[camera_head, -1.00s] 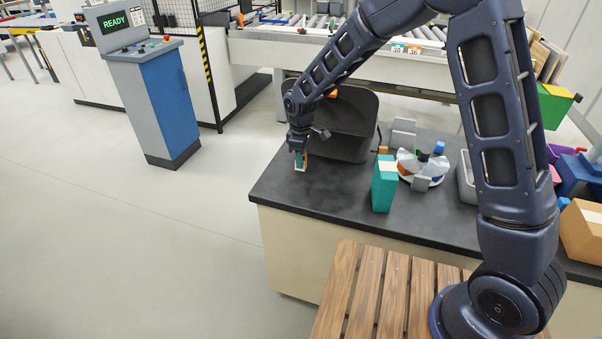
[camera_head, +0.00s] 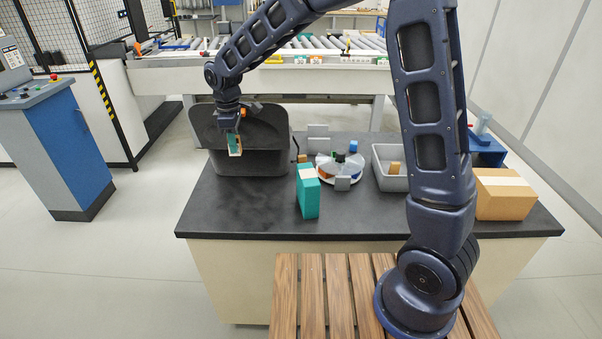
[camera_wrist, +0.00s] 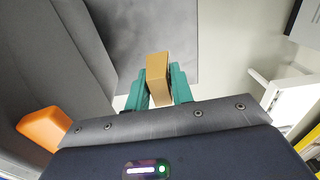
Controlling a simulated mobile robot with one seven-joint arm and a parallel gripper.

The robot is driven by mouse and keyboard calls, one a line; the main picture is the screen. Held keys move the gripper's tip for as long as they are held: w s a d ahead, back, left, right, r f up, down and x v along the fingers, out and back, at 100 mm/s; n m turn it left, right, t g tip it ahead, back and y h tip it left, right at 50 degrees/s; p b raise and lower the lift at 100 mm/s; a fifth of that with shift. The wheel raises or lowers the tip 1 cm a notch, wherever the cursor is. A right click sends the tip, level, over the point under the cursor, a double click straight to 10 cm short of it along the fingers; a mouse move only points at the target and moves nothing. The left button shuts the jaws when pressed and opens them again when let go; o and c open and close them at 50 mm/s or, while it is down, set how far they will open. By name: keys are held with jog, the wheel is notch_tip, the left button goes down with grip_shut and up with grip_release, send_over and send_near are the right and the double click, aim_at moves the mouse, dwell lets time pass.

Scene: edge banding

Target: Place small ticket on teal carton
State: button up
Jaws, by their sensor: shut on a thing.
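The teal carton (camera_head: 308,196) stands upright on the dark countertop, with a pale patch on its top. My gripper (camera_head: 235,143) has teal fingers and is shut on a small tan piece with a pale face (camera_head: 237,151), which I take as the small ticket. The wrist view shows this tan piece (camera_wrist: 157,78) between both fingers (camera_wrist: 160,88). My gripper is in the air in front of the dark bin, left of the carton and apart from it. Any print on the piece cannot be read.
A dark open bin (camera_head: 265,150) stands at the countertop's back left. Right of the carton are a round white tray (camera_head: 340,172), a grey tub (camera_head: 384,183) and a cardboard box (camera_head: 505,196). The countertop's front left (camera_head: 235,208) is clear.

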jog(key=w+d+r, duration=0.3)
jog(key=d+r, duration=0.4)
jog(key=d, duration=0.5)
notch_tip(320, 180, up, 4)
send_over(308, 173)
notch_tip(308, 173, down, 19)
jog(key=shift+s+f, duration=0.1)
jog(key=shift+f, duration=0.1)
jog(key=shift+f, duration=0.15)
jog(key=o, duration=1)
jog(key=shift+c, duration=0.2)
notch_tip(308, 173, up, 12)
jog(key=shift+r, duration=0.2)
